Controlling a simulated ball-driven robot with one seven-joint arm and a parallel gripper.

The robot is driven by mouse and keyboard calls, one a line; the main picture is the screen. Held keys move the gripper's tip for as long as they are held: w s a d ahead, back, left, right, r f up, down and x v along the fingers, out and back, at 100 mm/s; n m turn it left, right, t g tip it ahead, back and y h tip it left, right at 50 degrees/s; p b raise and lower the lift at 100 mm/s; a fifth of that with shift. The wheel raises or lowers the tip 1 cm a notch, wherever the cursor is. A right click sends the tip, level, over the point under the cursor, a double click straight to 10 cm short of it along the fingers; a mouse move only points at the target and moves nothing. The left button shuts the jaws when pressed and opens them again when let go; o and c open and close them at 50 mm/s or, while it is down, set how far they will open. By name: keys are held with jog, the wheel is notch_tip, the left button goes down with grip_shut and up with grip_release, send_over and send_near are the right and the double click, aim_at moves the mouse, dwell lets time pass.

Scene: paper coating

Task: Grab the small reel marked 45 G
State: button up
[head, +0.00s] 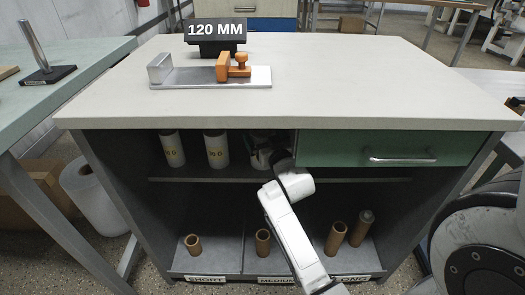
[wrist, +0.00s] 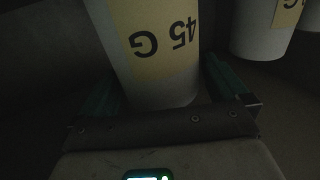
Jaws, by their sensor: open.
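The reel marked 45 G (wrist: 158,50) is a pale cylinder with a yellow label, and its print is upside down in the wrist view. It stands between the two teal-padded fingers of my open gripper (wrist: 160,84), close to the palm. I cannot tell whether either finger touches it.
Two similar reels (head: 172,149) (head: 216,149) stand left of my gripper under the benchtop (head: 340,80). One neighbour reel (wrist: 262,30) is close in the wrist view. The green drawer (head: 340,147) is on the right. Brown cores (head: 193,244) stand in the labelled lower bins.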

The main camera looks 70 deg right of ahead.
jog(key=shift+w+d, duration=0.45)
jog(key=shift+c, duration=0.4)
jog(key=shift+r, duration=0.1)
jog(key=c, duration=1.3)
